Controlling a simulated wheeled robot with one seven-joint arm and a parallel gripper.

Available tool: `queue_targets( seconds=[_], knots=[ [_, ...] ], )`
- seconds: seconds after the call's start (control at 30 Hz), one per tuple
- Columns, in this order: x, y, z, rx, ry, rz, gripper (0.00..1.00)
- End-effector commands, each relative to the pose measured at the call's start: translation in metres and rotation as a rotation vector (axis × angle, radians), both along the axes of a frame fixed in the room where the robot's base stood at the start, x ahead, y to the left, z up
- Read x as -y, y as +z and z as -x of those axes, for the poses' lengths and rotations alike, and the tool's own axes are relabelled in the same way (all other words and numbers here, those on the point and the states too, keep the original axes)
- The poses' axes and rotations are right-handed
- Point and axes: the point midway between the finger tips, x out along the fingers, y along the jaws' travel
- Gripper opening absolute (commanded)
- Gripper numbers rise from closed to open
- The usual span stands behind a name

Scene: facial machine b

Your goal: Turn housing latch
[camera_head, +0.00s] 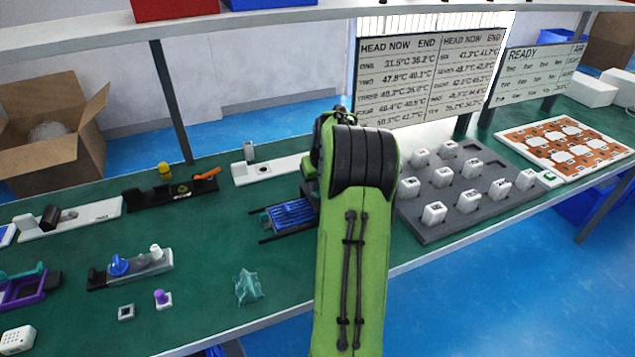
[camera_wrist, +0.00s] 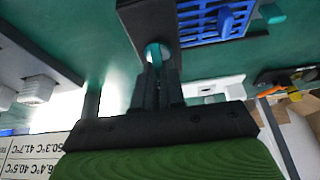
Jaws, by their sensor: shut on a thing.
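The housing fixture shows a blue ribbed insert (camera_head: 291,214) in a black frame beside my green arm in the head view. In the wrist view, its blue grid (camera_wrist: 205,32) is at the top, next to a black end block (camera_wrist: 140,12). A teal latch-like knob (camera_wrist: 155,52) sits at the edge of that block. My gripper (camera_wrist: 157,72) is shut on this teal knob, with the fingertips right at it. The fingers partly hide the knob, so its turn angle is unclear. In the head view my arm hides the gripper and the knob.
A grey tray (camera_head: 463,222) with several white blocks stands right of my arm. A white fixture (camera_head: 273,170) and a black fixture (camera_head: 150,193) stand behind and to the left.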

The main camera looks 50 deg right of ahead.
Motion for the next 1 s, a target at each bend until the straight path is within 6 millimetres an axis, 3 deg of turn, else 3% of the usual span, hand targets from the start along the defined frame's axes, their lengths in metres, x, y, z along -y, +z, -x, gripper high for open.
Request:
queue_targets(
  seconds=[0.27,1.0],
  knots=[
    [-0.0018,0.0011,-0.0014,-0.001,-0.147,0.000,0.00],
    [-0.0034,0.0026,-0.0056,-0.001,-0.841,0.001,0.00]
  ],
)
